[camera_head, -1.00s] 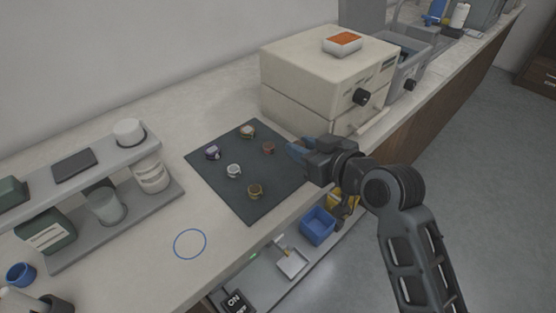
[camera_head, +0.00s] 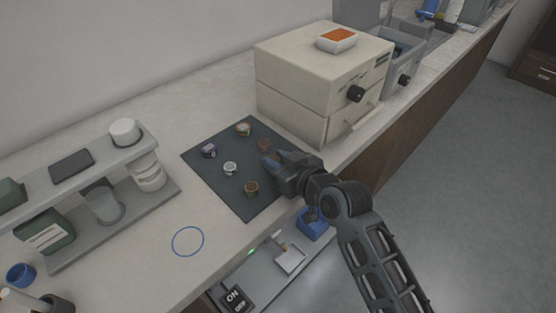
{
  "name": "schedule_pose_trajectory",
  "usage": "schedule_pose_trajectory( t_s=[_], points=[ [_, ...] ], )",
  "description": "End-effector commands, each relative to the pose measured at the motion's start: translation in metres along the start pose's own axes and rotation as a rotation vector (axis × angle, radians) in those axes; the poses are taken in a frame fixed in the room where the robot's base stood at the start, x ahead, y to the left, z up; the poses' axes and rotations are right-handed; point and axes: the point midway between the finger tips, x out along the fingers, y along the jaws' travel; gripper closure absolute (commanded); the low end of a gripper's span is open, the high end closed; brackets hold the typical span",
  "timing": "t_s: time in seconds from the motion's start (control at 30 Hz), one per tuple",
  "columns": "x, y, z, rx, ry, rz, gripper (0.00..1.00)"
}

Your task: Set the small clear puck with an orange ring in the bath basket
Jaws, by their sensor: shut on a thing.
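I cannot tell whether any is the clear orange-ringed puck. A grey open-topped bath (camera_head: 403,77) stands at the back right; its basket is not clear.
A cream two-part box (camera_head: 300,75) with a black knob stands between the mat and the bath, an orange-topped tray (camera_head: 336,40) on it. A grey shelf rack (camera_head: 100,165) stands left. A blue bin (camera_head: 313,226) sits below the counter edge. Counter around the blue circle (camera_head: 188,241) is clear.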

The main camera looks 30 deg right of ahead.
Motion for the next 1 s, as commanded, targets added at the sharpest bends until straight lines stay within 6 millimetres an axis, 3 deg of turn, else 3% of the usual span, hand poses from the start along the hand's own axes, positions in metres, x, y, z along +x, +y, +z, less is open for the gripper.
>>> schedule_pose_trajectory(
  t_s=[0.1, 0.13, 0.37, 0.73, 1.0],
  points=[
    [0.001, 0.0, 0.004, 0.0, 0.0, 0.0, 0.99],
    [0.001, 0.0, 0.003, 0.0, 0.0, 0.0, 0.68],
    [0.001, 0.0, 0.002, 0.0, 0.0, 0.0, 0.46],
    [-0.003, 0.0, -0.001, 0.0, 0.0, 0.0, 0.44],
    [-0.051, 0.0, 0.001, 0.0, 0.0, 0.001, 0.44]
  ],
)
